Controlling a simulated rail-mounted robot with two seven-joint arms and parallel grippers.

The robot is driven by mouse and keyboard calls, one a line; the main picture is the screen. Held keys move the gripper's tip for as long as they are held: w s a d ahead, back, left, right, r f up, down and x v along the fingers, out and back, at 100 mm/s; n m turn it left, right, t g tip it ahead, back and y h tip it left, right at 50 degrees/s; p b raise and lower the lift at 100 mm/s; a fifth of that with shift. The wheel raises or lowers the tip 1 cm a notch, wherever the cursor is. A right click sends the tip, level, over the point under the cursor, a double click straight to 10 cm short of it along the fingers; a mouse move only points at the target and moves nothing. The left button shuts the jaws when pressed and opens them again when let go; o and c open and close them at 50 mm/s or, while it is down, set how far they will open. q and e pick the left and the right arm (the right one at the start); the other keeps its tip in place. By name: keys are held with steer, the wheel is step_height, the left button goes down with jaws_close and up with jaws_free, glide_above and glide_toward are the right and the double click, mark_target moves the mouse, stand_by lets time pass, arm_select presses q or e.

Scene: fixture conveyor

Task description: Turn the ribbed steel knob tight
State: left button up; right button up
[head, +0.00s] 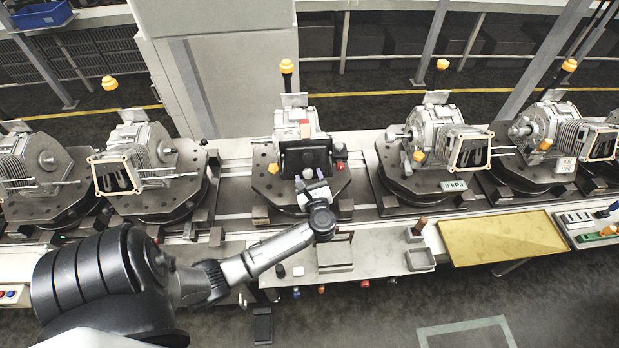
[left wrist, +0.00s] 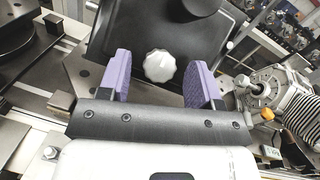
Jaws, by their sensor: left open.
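The ribbed steel knob (left wrist: 160,66) is a pale, lobed round knob on the face of a dark housing (left wrist: 150,30) in the left wrist view. In the head view it is a small light spot (head: 308,173) on the dark front of the middle unit. My left gripper (head: 314,184) is in front of that unit. Its two purple fingers stand open, one on each side of the knob, with a visible gap on both sides. Nothing is held. The gripper body hides none of the knob in the wrist view. My right gripper is in neither view.
The middle unit sits on a dark round fixture plate (head: 266,186) on the conveyor. Other motor units (head: 430,130) stand on fixtures to both sides. A red knob (head: 340,165) is at the unit's right. A bench with a yellow mat (head: 500,238) lies in front.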

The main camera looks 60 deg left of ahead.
arm_select(q)
steer(key=c, duration=0.9)
steer(key=shift+c, duration=0.2)
steer(key=shift+f+m, duration=0.1)
steer(key=shift+m, duration=0.2)
